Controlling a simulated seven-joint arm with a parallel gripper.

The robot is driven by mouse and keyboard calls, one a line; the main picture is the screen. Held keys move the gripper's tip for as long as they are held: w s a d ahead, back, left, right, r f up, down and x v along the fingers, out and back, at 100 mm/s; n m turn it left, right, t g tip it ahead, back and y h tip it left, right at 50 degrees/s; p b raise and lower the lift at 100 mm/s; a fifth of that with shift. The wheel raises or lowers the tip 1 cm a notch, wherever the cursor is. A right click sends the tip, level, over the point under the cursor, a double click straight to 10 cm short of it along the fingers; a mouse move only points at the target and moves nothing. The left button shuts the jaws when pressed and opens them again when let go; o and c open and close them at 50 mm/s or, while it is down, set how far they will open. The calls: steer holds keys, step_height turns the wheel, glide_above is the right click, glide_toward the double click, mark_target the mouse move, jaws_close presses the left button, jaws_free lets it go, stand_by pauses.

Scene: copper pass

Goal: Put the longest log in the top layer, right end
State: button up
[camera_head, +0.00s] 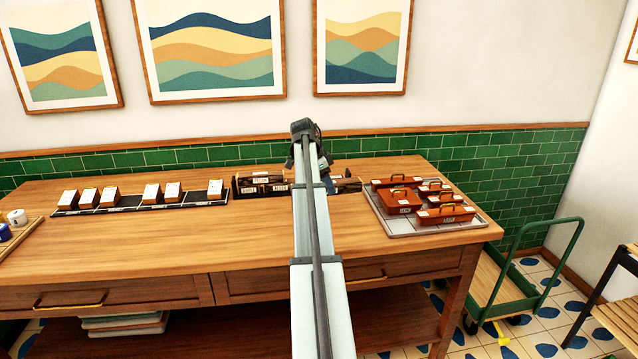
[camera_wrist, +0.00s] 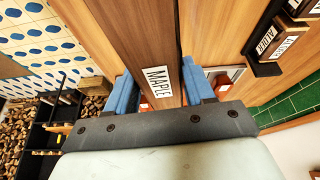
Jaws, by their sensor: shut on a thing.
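My gripper (camera_wrist: 158,92) has blue fingers closed on both sides of a long brown log with a white MAPLE label (camera_wrist: 143,35). The log runs out of the top of the wrist view, so its full length does not show. In the head view, my arm hides the gripper and most of the held log. A dark stack of labelled logs (camera_head: 262,183) stands on the wooden bench, just left of my arm and partly hidden behind it.
A tray (camera_head: 404,233) of copper boxes with handles stands at the bench's right end. A dark strip (camera_head: 128,203) with several cards lies at left. The bench front (camera_head: 180,243) is clear. A green trolley (camera_head: 545,270) stands right of the bench.

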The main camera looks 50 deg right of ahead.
steer(key=w+d+r, duration=0.4)
steer(key=w+d, duration=1.2)
steer(key=w, duration=0.1)
steer(key=shift+m, duration=0.5)
steer(key=shift+s+d+f, duration=0.1)
steer(key=shift+s+f, duration=0.05)
steer(key=shift+f, duration=2.25)
steer(key=shift+s+f, duration=0.15)
steer(key=shift+f, duration=2.25)
steer(key=o, duration=1.3)
steer(key=shift+f, duration=0.15)
steer(key=v, duration=1.2)
steer(key=shift+w, duration=0.1)
